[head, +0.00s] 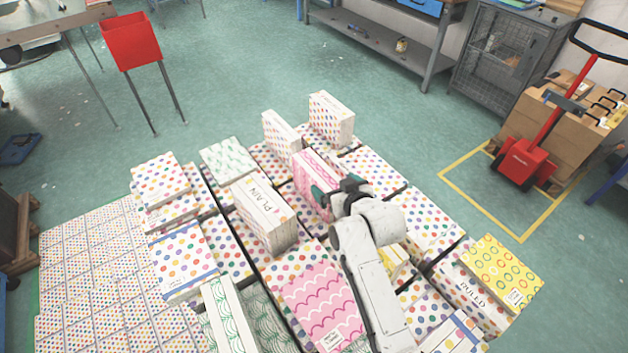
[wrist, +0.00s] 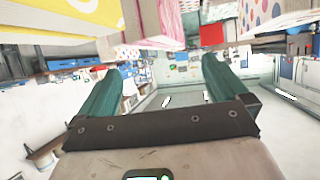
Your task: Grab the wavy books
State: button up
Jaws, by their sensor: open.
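A pink wavy book (head: 325,303) lies flat on the stacks at the front centre in the head view. Green wavy books (head: 226,318) are at the front left, one of them standing. Another pink-patterned book (head: 309,166) stands behind my gripper (head: 322,196). In the wrist view, a pink-lined book (wrist: 188,20) shows at the top edge, beyond my fingertips. My gripper (wrist: 163,68) is open, with two green fingers apart and nothing between them. In the head view the fingers partly cover the standing pink book; I cannot tell whether they touch it.
Dotted books lie in stacks all around. A white PLAIN book (head: 264,215) stands left of my gripper, and a yellow ringed book (head: 498,270) lies at the right. A red bin (head: 130,42) and a red pallet jack (head: 525,165) stand on open green floor beyond.

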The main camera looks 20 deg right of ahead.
aim_at(323, 174)
jog(key=b+x, duration=0.2)
jog(key=x, duration=0.2)
jog(key=shift+w+f, duration=0.1)
jog(key=b+x, duration=0.3)
jog(key=b, duration=0.1)
jog(key=shift+w+d+f, duration=0.1)
jog(key=shift+d+f, duration=0.1)
jog(key=shift+b+x, duration=0.7)
jog(key=shift+x, duration=0.15)
jog(key=shift+r, duration=0.2)
jog(key=shift+c, duration=0.4)
jog(key=shift+f, duration=0.15)
grip_shut()
jog(key=shift+r, duration=0.2)
